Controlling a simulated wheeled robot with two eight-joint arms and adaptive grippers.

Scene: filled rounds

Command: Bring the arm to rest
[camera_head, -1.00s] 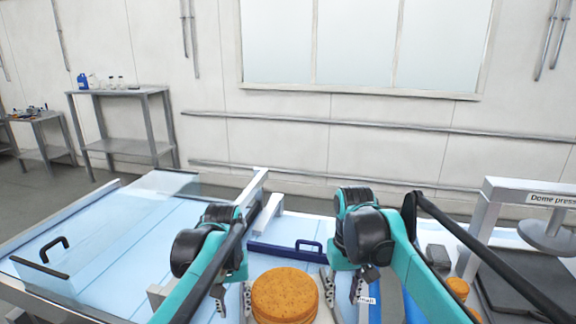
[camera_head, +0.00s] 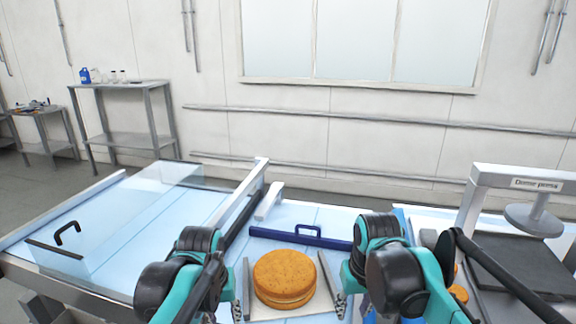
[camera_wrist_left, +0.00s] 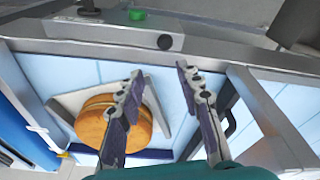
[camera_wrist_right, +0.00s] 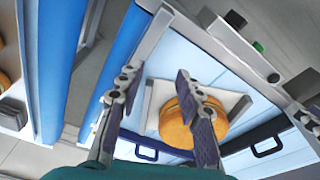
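A round orange-brown filled cake (camera_head: 284,277) with a pale layer between its halves sits on a white board with two upright side guides. It also shows in the left wrist view (camera_wrist_left: 92,122) and the right wrist view (camera_wrist_right: 176,122). My left gripper (camera_head: 228,312) is to the left of the cake. In the left wrist view its fingers (camera_wrist_left: 160,90) are apart with nothing between them. My right gripper (camera_head: 348,310) is to the right of the cake. In the right wrist view its fingers (camera_wrist_right: 158,85) are apart and empty. Neither gripper touches the cake.
A blue bar with a handle (camera_head: 300,238) lies behind the cake. A clear guard with a black handle (camera_head: 66,234) is at the left. The dome press (camera_head: 534,214) stands at the right. Smaller orange rounds (camera_head: 459,292) are partly hidden behind my right arm.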

